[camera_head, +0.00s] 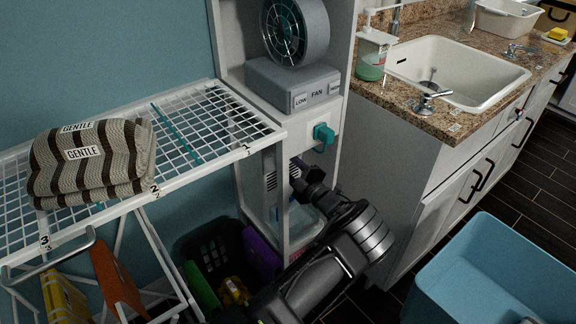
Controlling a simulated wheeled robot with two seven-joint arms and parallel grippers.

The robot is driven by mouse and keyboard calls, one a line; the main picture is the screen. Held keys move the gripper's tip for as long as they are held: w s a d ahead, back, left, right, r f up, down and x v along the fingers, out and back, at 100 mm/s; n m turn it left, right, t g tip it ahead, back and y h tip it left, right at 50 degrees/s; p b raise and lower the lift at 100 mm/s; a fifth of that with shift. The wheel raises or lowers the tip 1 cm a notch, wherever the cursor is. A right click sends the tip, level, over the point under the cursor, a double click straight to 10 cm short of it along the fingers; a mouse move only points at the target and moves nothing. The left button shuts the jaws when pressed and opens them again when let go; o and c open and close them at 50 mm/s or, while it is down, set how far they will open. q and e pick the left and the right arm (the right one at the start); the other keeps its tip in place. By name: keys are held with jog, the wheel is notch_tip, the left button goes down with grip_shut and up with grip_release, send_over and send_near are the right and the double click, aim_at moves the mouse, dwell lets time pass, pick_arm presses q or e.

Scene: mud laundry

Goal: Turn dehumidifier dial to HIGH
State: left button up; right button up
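A white unit (270,180) with vent slots and a clear tank (298,222) stands in the tall white cabinet and looks like the dehumidifier. A teal knob (323,136) sticks out of the white panel above it; I cannot tell if it is the dehumidifier dial. No HIGH mark for the dial is readable. My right gripper is not clearly in view.
A grey fan (295,32) stands above on a base marked LOW and FAN. A wire rack (205,125) with striped folded towels (95,165) is at left. A black basket (205,245) sits below. A counter with a sink (460,70) and a blue bin (480,260) are at right.

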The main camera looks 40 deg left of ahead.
pick_arm(q)
jog(key=shift+o, duration=1.3)
jog(key=v, duration=0.7)
jog(key=shift+d, duration=0.35)
jog(key=shift+s, duration=0.15)
